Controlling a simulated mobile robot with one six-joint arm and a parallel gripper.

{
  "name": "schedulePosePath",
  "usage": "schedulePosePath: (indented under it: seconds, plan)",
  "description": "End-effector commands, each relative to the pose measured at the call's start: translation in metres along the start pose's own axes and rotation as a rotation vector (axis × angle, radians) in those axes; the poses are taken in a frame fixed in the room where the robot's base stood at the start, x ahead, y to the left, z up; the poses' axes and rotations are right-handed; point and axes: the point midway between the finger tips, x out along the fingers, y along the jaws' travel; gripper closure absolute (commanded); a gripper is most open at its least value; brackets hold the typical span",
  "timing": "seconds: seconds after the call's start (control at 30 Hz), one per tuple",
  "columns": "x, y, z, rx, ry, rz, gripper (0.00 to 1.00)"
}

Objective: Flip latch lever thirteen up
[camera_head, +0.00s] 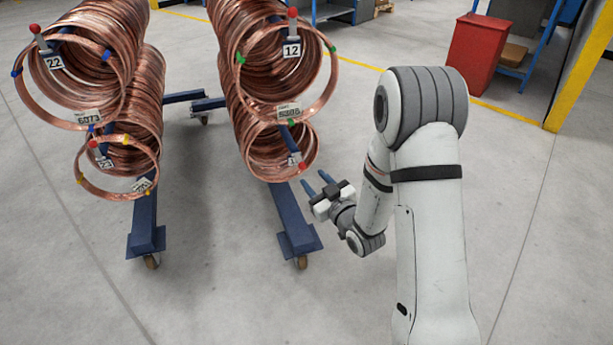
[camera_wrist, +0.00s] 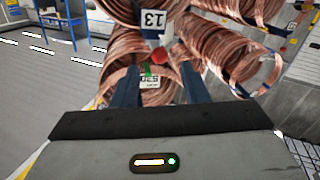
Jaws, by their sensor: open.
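Latch lever thirteen hangs down on the lower end of the right-hand copper coil stack (camera_head: 265,150). Its red knob (camera_head: 302,165) is at the bottom, beside a small white tag. In the wrist view the "13" tag (camera_wrist: 153,19) is near the top, with the red knob (camera_wrist: 160,56) just below it. My gripper (camera_head: 317,184) is open, just below and right of the knob, its two blue fingers pointing up and left. In the wrist view the knob appears between the fingertips (camera_wrist: 160,72), slightly beyond them; contact cannot be told.
Lever twelve, with a red knob (camera_head: 292,13), stands up on the coil above. Another coil stack (camera_head: 120,110) with its own levers is at the left. Blue rack legs (camera_head: 293,215) on casters stand below. A red cabinet (camera_head: 478,55) is far behind; the floor at right is clear.

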Motion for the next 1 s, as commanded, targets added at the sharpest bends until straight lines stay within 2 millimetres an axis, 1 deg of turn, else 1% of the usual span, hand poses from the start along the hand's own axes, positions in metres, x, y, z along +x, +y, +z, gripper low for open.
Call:
schedulePosePath:
  seconds: [0.3, 0.4, 0.5, 0.6, 0.83, 1.0]
  plan:
    - [0.049, -0.002, 0.0, -0.002, 0.005, -0.002, 0.59]
    - [0.061, -0.001, 0.0, -0.002, 0.004, -0.001, 0.59]
    - [0.07, -0.001, 0.0, -0.001, 0.002, -0.001, 0.59]
    - [0.073, -0.001, -0.001, -0.001, 0.002, 0.0, 0.59]
    - [0.074, -0.001, -0.002, -0.001, 0.001, 0.0, 0.59]
    - [0.074, -0.001, -0.002, -0.001, 0.001, 0.0, 0.73]
